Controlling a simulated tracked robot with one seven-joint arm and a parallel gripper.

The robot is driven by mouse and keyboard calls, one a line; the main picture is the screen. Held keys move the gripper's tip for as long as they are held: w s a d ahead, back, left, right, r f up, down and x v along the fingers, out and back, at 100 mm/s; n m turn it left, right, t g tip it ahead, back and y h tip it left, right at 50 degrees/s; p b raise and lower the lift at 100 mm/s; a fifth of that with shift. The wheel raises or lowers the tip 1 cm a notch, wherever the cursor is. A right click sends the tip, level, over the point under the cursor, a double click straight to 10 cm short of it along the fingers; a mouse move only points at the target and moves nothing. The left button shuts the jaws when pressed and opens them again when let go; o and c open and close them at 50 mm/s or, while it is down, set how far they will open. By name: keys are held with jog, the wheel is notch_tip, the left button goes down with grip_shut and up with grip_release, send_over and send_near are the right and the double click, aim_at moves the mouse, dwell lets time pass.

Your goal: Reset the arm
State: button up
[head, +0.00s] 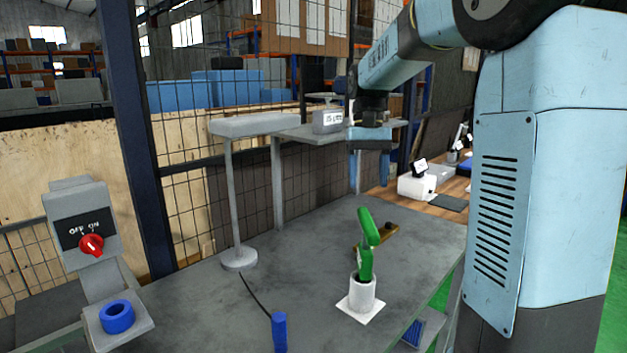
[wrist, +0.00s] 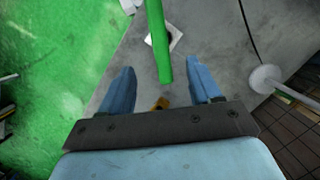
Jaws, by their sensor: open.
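My gripper (head: 370,160) hangs at the end of my light-blue arm, above the back part of the grey table in the head view, with its fingers pointing down. In the wrist view my gripper (wrist: 164,92) has its two blue fingers spread apart with nothing between them. A green jointed object (head: 367,245) stands in a white cup on a white square base, below and in front of my gripper. It also shows as a green bar (wrist: 158,40) beyond the fingers in the wrist view.
A grey table (head: 310,240) carries a brown-yellow tool (head: 388,237), a blue-handled item (head: 279,330) and a post with a round foot (head: 239,258). An OFF/ON switch box (head: 85,235) stands at left beside wire mesh.

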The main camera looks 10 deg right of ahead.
jog(key=s+f+n+t, duration=0.1)
jog(key=s+f+t, duration=0.2)
jog(key=s, duration=1.9)
jog(key=shift+s+a+n+t+h, duration=0.2)
jog(key=shift+a+n+t+h, duration=0.15)
jog(key=shift+t, duration=2.55)
